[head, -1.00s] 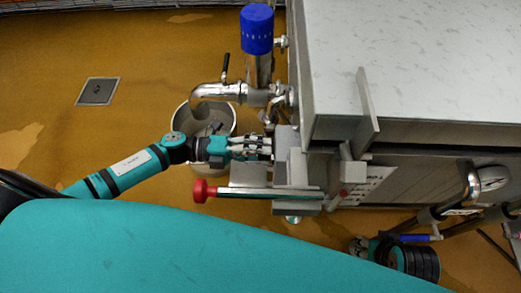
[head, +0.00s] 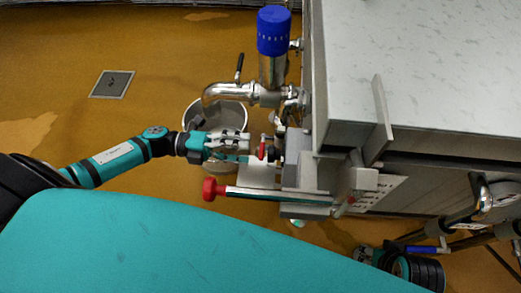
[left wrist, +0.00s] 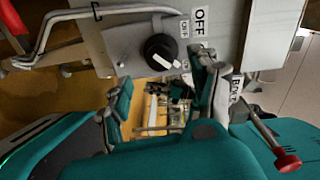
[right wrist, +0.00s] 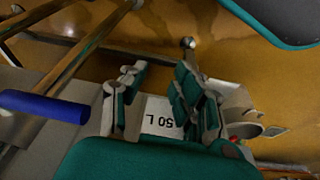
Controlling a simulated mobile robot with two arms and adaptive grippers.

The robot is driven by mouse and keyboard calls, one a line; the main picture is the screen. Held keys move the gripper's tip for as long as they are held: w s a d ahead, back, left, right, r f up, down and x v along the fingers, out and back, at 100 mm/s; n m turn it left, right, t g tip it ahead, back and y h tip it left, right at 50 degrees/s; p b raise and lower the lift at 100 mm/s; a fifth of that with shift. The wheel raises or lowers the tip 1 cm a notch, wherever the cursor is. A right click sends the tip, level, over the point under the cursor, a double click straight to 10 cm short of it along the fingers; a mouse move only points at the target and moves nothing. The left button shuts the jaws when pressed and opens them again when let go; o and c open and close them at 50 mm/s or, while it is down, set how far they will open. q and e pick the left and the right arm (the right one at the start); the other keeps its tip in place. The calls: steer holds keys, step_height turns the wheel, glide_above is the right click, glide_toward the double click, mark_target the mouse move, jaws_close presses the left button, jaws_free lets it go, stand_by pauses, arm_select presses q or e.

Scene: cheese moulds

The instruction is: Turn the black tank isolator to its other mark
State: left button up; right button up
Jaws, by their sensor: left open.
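The black isolator knob (left wrist: 160,50) sits on a grey panel (left wrist: 125,45) in the left wrist view. A pale pointer stripe on the knob runs toward its lower right, near a small label I cannot read. A large OFF label (left wrist: 199,20) is right of the knob, with a smaller OFF beside it. My left gripper (left wrist: 165,98) is open and empty, its fingers below the knob in that picture and apart from it. In the head view my left gripper (head: 246,146) is left of the tank's fittings. My right gripper (right wrist: 155,98) is open and empty.
In the head view a red-ended bar (head: 213,189) sticks out just below my left gripper. A steel pail (head: 190,118), a pipe with a blue cap (head: 273,32) and the large tank (head: 420,60) are close by. Open floor (head: 60,60) lies to the left.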

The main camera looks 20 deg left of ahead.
arm_select(q)
steer(key=shift+v, duration=2.25)
